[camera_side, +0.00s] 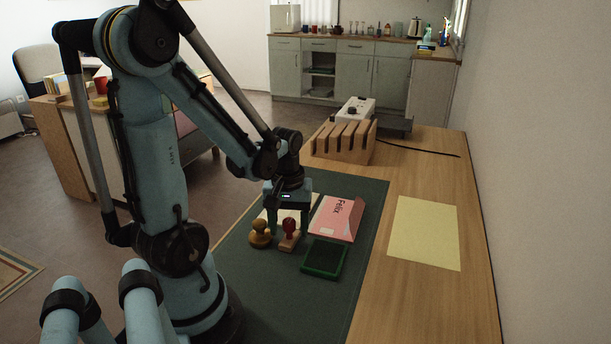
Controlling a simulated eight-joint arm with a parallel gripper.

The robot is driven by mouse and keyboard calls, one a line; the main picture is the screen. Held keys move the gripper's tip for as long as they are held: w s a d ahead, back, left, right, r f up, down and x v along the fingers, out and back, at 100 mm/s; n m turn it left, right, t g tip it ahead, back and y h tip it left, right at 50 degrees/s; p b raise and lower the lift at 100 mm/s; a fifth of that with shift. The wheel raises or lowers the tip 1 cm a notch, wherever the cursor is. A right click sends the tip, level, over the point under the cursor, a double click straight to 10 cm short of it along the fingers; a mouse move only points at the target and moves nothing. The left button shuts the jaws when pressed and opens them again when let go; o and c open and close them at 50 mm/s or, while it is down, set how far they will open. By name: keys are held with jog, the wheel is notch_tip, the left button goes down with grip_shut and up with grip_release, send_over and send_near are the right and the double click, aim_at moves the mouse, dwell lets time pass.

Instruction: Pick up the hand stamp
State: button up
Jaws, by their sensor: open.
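A hand stamp with a dark red handle (290,228) and a pale wooden base stands upright on the dark green desk mat (345,285). A rounder wooden stamp (260,234) with a yellowish-brown knob stands just left of it. My gripper (288,226) points down over the red-handled stamp. Its fingers are apart, one to each side of the handle in this view. I cannot tell whether either finger touches it or lines up with it in depth.
A green-rimmed ink pad (324,259) lies right of the stamps. A pink envelope (338,218) and a pale sheet lie behind. A slotted wooden rack (341,142) stands at the back; a yellow sheet (424,232) lies on the right. The mat's front is clear.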

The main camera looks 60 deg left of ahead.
aim_at(289, 222)
grip_shut()
dwell(0.3)
jog(key=shift+r, duration=0.1)
jog(key=shift+r, duration=0.5)
jog(key=r, duration=0.3)
jog(key=shift+d+r, duration=0.1)
jog(key=shift+d, duration=0.1)
jog(key=d+r, duration=0.6)
jog(key=d, duration=0.5)
jog(key=shift+d+r, duration=0.15)
jog(key=shift+r, duration=0.1)
jog(key=shift+w, duration=0.1)
